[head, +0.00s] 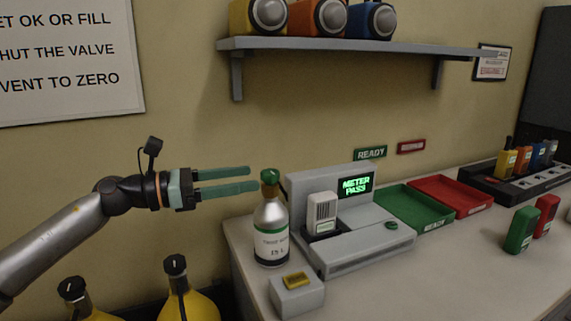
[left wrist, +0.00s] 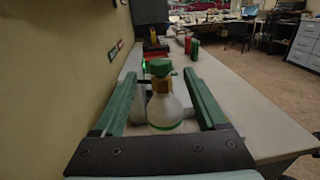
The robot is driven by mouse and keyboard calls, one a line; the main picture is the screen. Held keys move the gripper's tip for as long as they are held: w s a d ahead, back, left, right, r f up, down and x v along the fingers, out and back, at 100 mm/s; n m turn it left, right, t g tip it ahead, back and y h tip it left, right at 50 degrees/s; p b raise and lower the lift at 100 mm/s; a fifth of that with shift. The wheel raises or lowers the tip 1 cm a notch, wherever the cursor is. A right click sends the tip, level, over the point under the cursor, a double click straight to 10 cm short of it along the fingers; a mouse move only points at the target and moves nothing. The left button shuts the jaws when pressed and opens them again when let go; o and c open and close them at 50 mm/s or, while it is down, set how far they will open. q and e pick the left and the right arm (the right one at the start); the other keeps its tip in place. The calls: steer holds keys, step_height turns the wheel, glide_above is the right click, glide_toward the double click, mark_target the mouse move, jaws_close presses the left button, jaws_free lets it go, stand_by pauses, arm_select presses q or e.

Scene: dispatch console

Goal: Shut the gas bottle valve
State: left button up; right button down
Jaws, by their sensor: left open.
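The gas bottle (head: 271,235) stands upright at the left end of the counter, silver-grey with a white label and a green band. Its valve has a green knob (head: 270,176) on a brass-coloured neck. My left gripper (head: 254,179) comes in from the left at about knob height. Its green fingers are open and their tips end just short of the knob. In the left wrist view the bottle (left wrist: 165,108) and its green knob (left wrist: 160,67) lie ahead, between the two spread fingers (left wrist: 160,90). My right gripper is not in view.
A grey meter station (head: 355,248) with a lit "METER PASS" screen stands right beside the bottle. A small grey box (head: 297,297) with a yellow top is in front. Green (head: 425,222) and red (head: 463,208) trays lie beyond. A shelf (head: 340,46) hangs above. Yellow cylinders (head: 188,303) stand below left.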

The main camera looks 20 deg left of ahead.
arm_select(q)
steer(key=p+x, duration=0.3)
steer(key=x, duration=0.5)
steer(key=shift+s+r+p, duration=0.1)
steer(key=shift+p, duration=0.2)
steer(key=shift+w+d, duration=0.35)
steer(key=shift+d, duration=0.05)
steer(key=c, duration=0.4)
jaws_close()
